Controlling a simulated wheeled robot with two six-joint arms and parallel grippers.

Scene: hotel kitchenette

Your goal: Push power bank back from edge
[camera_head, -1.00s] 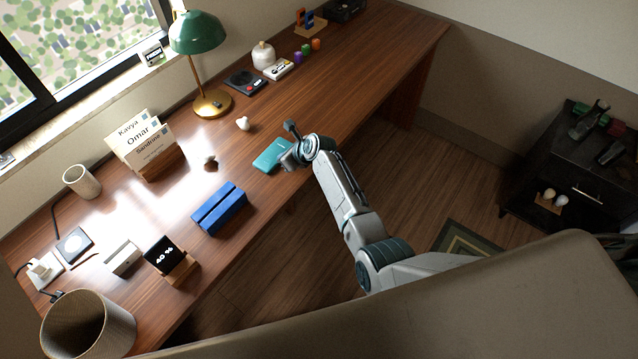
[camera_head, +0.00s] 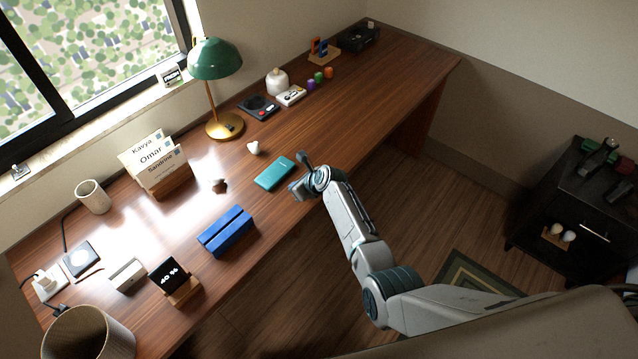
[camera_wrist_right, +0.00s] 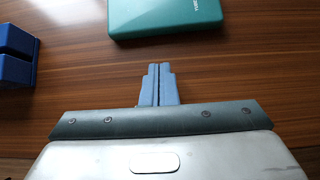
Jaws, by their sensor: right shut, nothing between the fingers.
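The teal power bank (camera_head: 274,173) lies flat on the wooden desk, a short way in from its front edge. Its near part also shows at the top of the right wrist view (camera_wrist_right: 165,16). My right gripper (camera_head: 296,190) is low over the desk on the front-edge side of the power bank. Its fingers are shut and empty in the right wrist view (camera_wrist_right: 158,70), pointing at the power bank's long side with a small strip of bare wood between. My left gripper is not in view.
A blue stand (camera_head: 226,231) sits left of the power bank near the front edge. A small white object (camera_head: 254,148) and a dark one (camera_head: 219,185) lie farther back. A green lamp (camera_head: 217,60) stands behind.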

